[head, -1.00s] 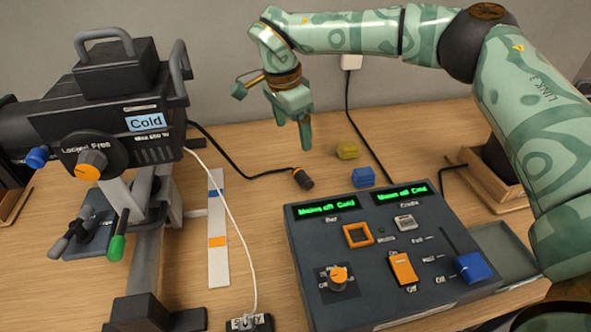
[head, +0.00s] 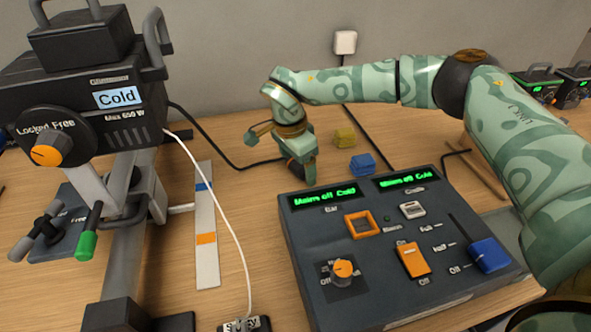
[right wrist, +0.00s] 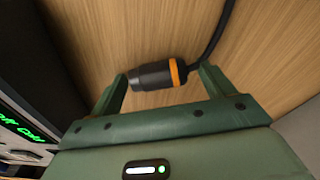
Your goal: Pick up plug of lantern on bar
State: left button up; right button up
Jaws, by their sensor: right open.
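The black lantern (head: 85,100) with a "Cold" display stands at the left in the head view. Its black cable (head: 215,145) runs right along the table to the plug. The plug, black with an orange ring, shows in the right wrist view (right wrist: 152,76), lying on the wood. In the head view my right gripper (head: 304,180) is down at the cable's end and mostly hides the plug. My left gripper is out of view.
The dark control desk (head: 375,285) with switches and a blue fader stands just in front of my right gripper.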

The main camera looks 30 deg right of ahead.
jog(key=shift+r, duration=0.15)
jog(key=shift+c, duration=1)
jog(key=c, duration=0.9)
jog(key=shift+o, duration=0.2)
